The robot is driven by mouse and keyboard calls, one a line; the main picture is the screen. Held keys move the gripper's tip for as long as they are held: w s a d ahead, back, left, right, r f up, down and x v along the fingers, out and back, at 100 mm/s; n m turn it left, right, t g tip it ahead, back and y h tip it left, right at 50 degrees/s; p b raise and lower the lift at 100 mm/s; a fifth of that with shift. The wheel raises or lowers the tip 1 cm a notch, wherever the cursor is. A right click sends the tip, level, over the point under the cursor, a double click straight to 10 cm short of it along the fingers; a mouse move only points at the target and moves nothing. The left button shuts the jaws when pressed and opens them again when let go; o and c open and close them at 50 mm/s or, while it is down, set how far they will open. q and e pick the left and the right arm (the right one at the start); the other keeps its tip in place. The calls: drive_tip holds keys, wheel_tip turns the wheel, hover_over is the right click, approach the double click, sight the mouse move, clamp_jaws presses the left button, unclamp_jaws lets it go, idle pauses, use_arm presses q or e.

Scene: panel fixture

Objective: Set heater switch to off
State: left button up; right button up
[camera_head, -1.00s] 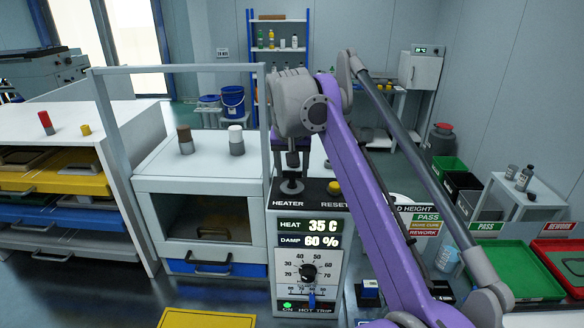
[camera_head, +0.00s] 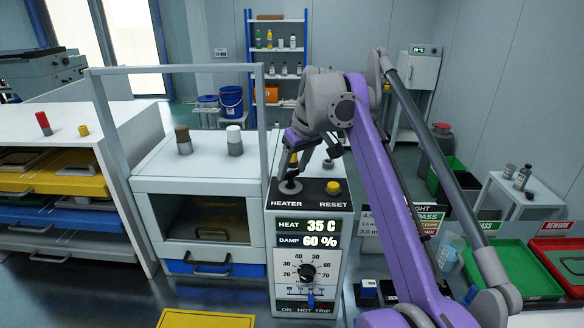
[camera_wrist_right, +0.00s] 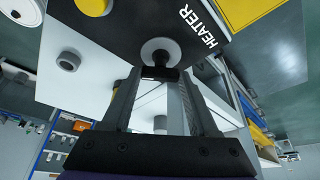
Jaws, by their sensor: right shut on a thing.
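The heater switch (camera_head: 290,186) is a short lever on a round grey base on the black top of the control box (camera_head: 312,228), above the word HEATER. My right gripper (camera_head: 293,174) comes down on it at a slant and is shut on the lever. The display (camera_head: 309,233) reads HEAT 35 C and DAMP 60 %. The ON lamp (camera_head: 286,305) looks unlit. My left gripper is not in view.
A yellow RESET button (camera_head: 333,188) sits close to the right of the switch. A black dial (camera_head: 307,271) is on the front. A white cabinet with a tall frame (camera_head: 262,130) stands at left; the green tray (camera_head: 510,268) lies at right.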

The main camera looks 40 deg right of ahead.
drive_tip(key=n, duration=0.2)
drive_tip(key=n+y, duration=0.2)
drive_tip(key=n, duration=0.1)
drive_tip(key=shift+w+d+n, duration=0.1)
drive_tip(key=shift+d+n, duration=0.2)
drive_tip(key=shift+w+d+n+g+y, duration=0.1)
drive_tip(key=shift+n+g+y, duration=0.3)
drive_tip(key=shift+n, duration=0.75)
drive_tip(key=shift+n+g+y, duration=0.4)
drive_tip(key=shift+n, duration=0.75)
drive_tip(key=o, duration=1.4)
drive_tip(key=shift+r, duration=0.1)
drive_tip(key=shift+d+r, duration=0.1)
drive_tip(key=shift+r, duration=0.1)
drive_tip(key=shift+s+d+r, duration=0.4)
drive_tip(key=shift+d+r, duration=0.05)
drive_tip(key=shift+r, duration=0.15)
drive_tip(key=shift+s+d+r, duration=0.4)
drive_tip(key=shift+d+r, duration=0.05)
drive_tip(key=shift+r, duration=0.1)
drive_tip(key=s+d, duration=0.4)
drive_tip(key=d, duration=0.1)
drive_tip(key=s+d, duration=0.2)
drive_tip(key=d, duration=0.1)
drive_tip(key=shift+s+d, duration=0.1)
drive_tip(key=shift+s, duration=0.25)
